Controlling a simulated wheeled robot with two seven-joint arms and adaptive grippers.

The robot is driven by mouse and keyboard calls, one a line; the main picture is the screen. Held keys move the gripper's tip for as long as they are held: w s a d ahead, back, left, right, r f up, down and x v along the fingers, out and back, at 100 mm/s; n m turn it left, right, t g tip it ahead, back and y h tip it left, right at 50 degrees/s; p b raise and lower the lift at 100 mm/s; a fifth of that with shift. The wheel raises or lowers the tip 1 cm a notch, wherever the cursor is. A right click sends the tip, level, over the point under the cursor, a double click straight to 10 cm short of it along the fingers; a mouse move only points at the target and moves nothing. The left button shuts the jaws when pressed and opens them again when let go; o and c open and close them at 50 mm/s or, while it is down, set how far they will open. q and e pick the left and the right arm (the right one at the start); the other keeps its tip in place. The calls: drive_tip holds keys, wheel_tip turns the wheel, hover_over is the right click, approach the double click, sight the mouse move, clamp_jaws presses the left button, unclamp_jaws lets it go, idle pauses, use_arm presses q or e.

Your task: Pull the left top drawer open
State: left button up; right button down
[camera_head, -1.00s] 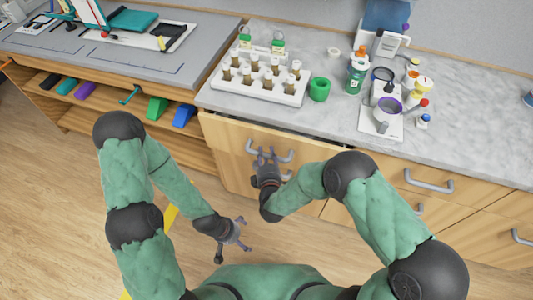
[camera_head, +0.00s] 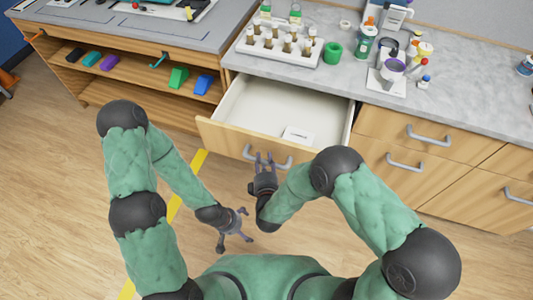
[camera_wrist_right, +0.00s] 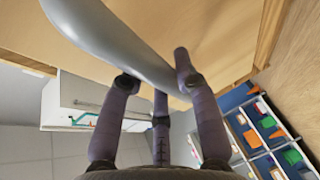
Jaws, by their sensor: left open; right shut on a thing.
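The left top drawer (camera_head: 240,143) stands well open, its white inside (camera_head: 270,105) showing in the head view. A small white item (camera_head: 297,134) lies inside near the front. My right gripper (camera_head: 264,163) is at the grey handle (camera_head: 277,164) on the drawer front. In the right wrist view its fingers (camera_wrist_right: 160,85) are closed around the handle (camera_wrist_right: 115,40). My left gripper (camera_head: 240,226) is open and empty, low over the floor, apart from the drawer.
The marble counter (camera_head: 480,105) above holds a white vial rack (camera_head: 278,48), a green cup (camera_head: 333,51) and several bottles. Shut drawers (camera_head: 400,125) stand to the right. A wooden shelf bench (camera_head: 120,90) is at the left. The floor (camera_head: 60,180) is clear.

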drive_tip(key=shift+s+a+f, duration=0.1)
drive_tip(key=shift+s+a, duration=0.05)
drive_tip(key=shift+s, duration=0.4)
drive_tip(key=shift+s+a, duration=0.15)
drive_tip(key=shift+s, duration=0.4)
drive_tip(key=c, duration=0.9)
unclamp_jaws()
drive_tip(key=s+r, duration=0.1)
drive_tip(key=s, duration=0.6)
drive_tip(key=shift+s+d+r, duration=0.15)
drive_tip(key=shift+d+r, duration=0.1)
drive_tip(key=shift+d, duration=0.05)
